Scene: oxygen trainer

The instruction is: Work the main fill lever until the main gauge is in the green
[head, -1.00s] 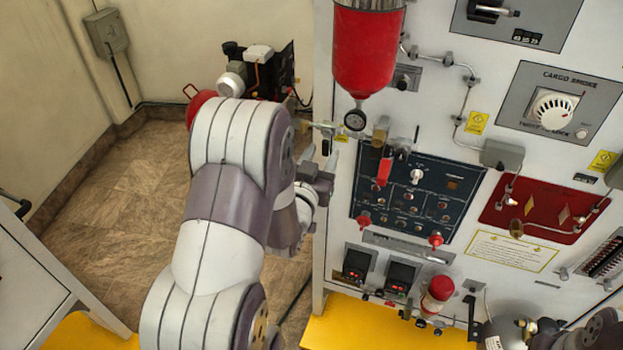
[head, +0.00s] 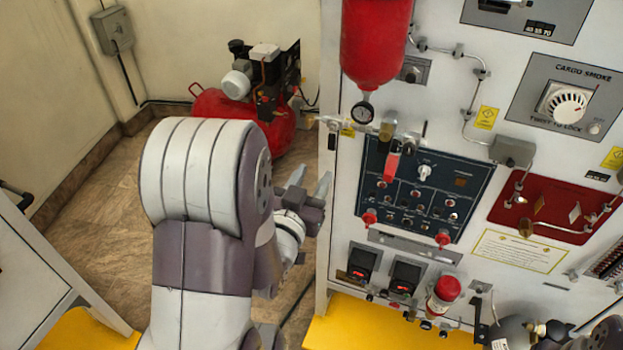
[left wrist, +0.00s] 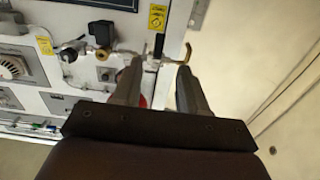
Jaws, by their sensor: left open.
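A red-handled lever (head: 393,166) hangs below a brass fitting; I cannot tell which is the main fill lever. My left gripper (head: 308,182) is open and empty, left of the panel edge.
A red cylinder (head: 374,45) projects from the panel above the gauge. A red compressor tank (head: 282,130) stands on the floor behind my left arm. A yellow ledge (head: 350,328) runs along the panel's foot. Open floor lies left of the panel.

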